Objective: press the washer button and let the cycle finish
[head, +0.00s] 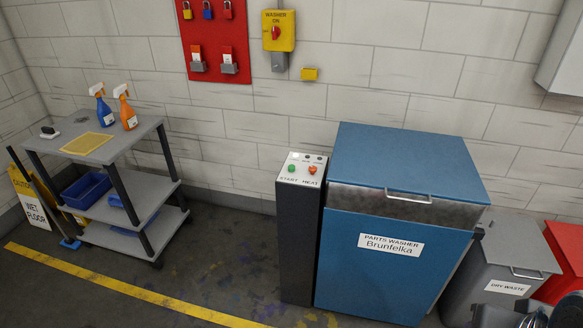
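The blue parts washer (385,270), labelled "Parts Washer Brunfelka", stands against the wall. Its blue lid (410,160) with a metal handle looks shut, so the inside is hidden. A dark control post (297,245) stands at its left. On the post's sloped top are a green button (291,168) above "START" and a red-orange button (312,170) above "HEAT". Small indicators (314,158) sit behind them, mostly dark, with a white one at left. A dark part of my arm appears to show at the bottom right corner. My gripper's fingers cannot be made out, and nothing touches the buttons.
A yellow "WASHER ON" switch box (278,20) with a red knob hangs on the wall. A grey cart (90,157) with spray bottles stands left, by a wet-floor sign (32,208). A grey dry-waste bin (510,255) stands right. Floor before the post looks clear.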

